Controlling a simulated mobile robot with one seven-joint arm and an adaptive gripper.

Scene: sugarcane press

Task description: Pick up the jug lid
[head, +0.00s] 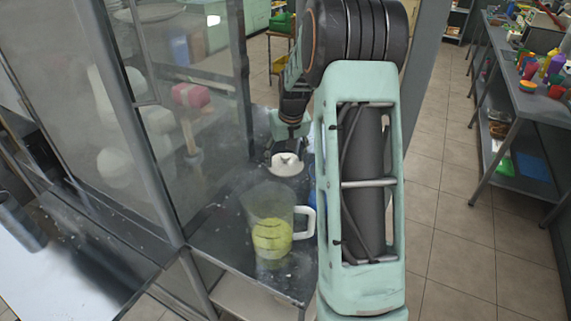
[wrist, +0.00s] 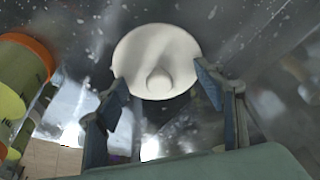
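The jug lid (head: 286,164) is a round white disc with a small knob, above or on the dark press table; the gap beneath is unclear. The wrist view shows the lid (wrist: 150,47) from above, its knob toward the camera. My gripper (wrist: 162,85) is open, with its fingertips apart at the left and right near edges of the lid. I cannot tell whether they touch it. In the head view my gripper (head: 287,150) is just above and behind the lid, partly hidden. The clear jug (head: 271,205) with yellow-green juice and a white handle stands nearer, without a lid.
A glass panel (head: 200,100) with a metal frame stands left of the jug. A shelf table (head: 530,100) with colourful items is at the far right, across the tiled floor (head: 450,220). Yellow containers with an orange rim (wrist: 25,65) show at the wrist view's left edge.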

